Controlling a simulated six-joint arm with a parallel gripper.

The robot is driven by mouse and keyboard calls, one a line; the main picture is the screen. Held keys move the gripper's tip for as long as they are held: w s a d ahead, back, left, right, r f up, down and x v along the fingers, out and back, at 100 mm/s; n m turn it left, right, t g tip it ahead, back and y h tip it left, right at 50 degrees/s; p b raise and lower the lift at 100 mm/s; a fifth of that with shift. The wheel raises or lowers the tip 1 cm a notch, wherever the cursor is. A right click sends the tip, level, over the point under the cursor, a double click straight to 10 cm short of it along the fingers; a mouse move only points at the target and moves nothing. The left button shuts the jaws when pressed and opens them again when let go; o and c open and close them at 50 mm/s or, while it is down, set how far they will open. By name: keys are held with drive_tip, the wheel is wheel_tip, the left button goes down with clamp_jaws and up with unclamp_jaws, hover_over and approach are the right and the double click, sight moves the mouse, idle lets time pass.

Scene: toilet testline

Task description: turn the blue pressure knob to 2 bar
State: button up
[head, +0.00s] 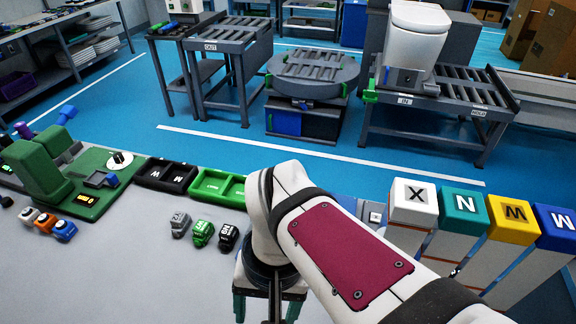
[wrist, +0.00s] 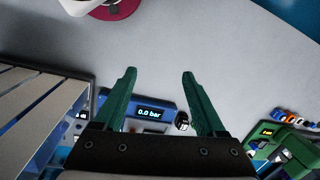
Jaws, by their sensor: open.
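In the wrist view, a blue pressure unit (wrist: 170,103) has a lit display (wrist: 149,113) that reads 0.0 bar. It lies partly behind my gripper (wrist: 159,74), whose two green fingers are open and apart with nothing between their tips. A small dark piece with a light face (wrist: 182,122) shows at the unit's right end, near the right finger. I cannot tell whether it is the pressure knob, and no blue knob stands out clearly. In the head view my gripper (head: 267,311) is at the bottom edge, partly hidden by my arm.
A green machine (head: 95,180) stands at the left of the grey table (head: 130,270). Black (head: 166,175) and green (head: 217,187) trays lie beside it, with several small lettered pieces in front. Lettered bins (head: 413,203) stand at the right. The table's front middle is clear.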

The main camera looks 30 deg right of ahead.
drive_tip(key=w+d+r+m, duration=0.2)
drive_tip(key=w+d, duration=0.4)
drive_tip(key=w, duration=0.2)
drive_tip(key=w+d+f+m+h, duration=0.15)
drive_tip(key=w+d, duration=0.25)
drive_tip(key=d, duration=0.4)
drive_tip(key=w+d+f+m, duration=0.1)
drive_tip(key=w+d+f, duration=0.2)
drive_tip(key=d, duration=0.4)
drive_tip(key=w+d+f+m, duration=0.15)
drive_tip(key=w+d, duration=0.25)
drive_tip(key=d, duration=0.4)
wheel_tip(320, 180, down, 14)
drive_tip(key=shift+f, duration=0.7)
drive_tip(key=shift+c, duration=0.3)
clamp_jaws()
